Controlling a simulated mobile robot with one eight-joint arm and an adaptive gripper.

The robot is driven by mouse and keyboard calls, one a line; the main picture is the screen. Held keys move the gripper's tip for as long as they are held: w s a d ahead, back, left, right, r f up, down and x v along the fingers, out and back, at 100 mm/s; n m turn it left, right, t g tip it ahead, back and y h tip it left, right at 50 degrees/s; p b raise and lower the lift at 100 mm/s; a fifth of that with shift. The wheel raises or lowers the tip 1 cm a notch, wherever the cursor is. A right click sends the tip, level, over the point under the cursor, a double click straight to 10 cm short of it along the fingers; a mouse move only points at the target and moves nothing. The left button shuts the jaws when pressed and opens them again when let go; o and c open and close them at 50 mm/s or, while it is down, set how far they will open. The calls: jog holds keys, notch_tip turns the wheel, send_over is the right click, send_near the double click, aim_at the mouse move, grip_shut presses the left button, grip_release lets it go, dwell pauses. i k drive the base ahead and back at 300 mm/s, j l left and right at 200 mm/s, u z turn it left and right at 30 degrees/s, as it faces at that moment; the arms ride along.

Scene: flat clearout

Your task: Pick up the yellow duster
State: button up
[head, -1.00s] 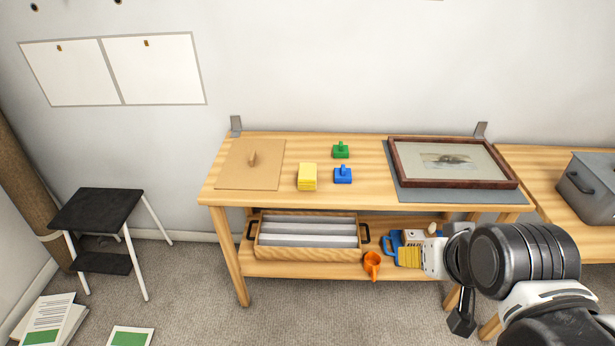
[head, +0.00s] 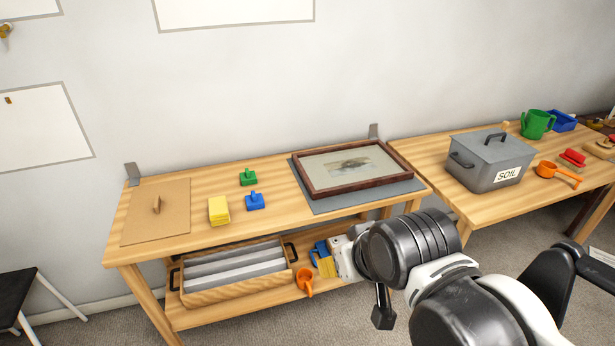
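A yellow folded block, which looks like the yellow duster (head: 219,210), lies on the wooden workbench top, left of a small blue knobbed block (head: 255,201). My arm reaches in from the lower right, and its white end with my gripper (head: 340,260) is low in front of the lower shelf, right of and below the duster and well apart from it. Another yellow ridged thing (head: 326,267) shows right at that end, beside something blue. I cannot tell whether it is held or lies behind. The fingers are not clear.
The workbench (head: 245,225) also carries a green knobbed block (head: 248,178), a brown board (head: 140,215) and a framed picture (head: 310,178). A crate (head: 232,293) and an orange cup (head: 305,283) are on the lower shelf. A soil bin (head: 487,180) stands on the right table.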

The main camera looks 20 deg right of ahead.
aim_at(218, 208)
jog(key=i+j, duration=1.05)
